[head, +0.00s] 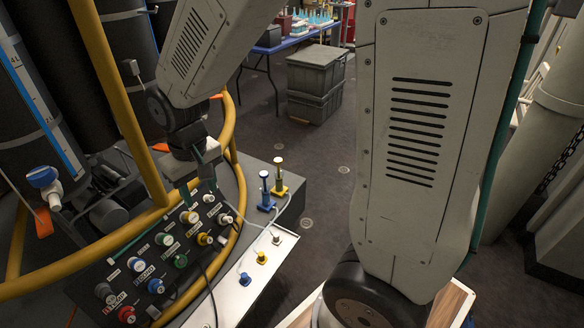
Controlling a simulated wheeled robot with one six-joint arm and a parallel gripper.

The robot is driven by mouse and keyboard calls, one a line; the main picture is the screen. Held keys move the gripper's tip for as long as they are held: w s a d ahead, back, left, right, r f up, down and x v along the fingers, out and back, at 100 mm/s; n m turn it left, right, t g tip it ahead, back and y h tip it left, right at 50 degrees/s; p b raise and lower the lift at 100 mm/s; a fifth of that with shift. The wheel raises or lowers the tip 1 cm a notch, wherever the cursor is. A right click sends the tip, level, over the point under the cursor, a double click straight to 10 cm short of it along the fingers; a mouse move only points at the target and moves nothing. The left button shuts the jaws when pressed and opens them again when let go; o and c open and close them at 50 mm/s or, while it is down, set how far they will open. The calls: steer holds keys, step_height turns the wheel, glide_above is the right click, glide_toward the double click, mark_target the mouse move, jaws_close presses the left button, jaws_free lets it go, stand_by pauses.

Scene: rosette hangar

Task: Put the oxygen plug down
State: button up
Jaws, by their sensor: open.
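I cannot tell for certain which plug is the oxygen plug. My gripper (198,191) is open and points down over the far end of the dark connector panel (183,281). Its fingers are close above the panel's white and yellow fittings (189,216). No plug is clearly visible between them, and the gripper hides part of the panel there.
A white ledge (228,297) beside the panel carries a blue fitting (245,279), a yellow fitting (261,257) and a grey fitting (276,239). Yellow rails (107,95) curve around the panel and dark tanks. Grey crates (315,82) stand behind on open floor.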

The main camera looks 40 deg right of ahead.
steer(key=s+d+r, duration=0.4)
steer(key=s+r, duration=0.2)
steer(key=s, duration=0.4)
steer(key=s+d+r+m, duration=0.1)
steer(key=s+d+r, duration=0.3)
steer(key=s+r, duration=0.3)
steer(key=s, duration=0.3)
steer(key=shift+s, duration=0.2)
steer(key=shift+r, duration=0.1)
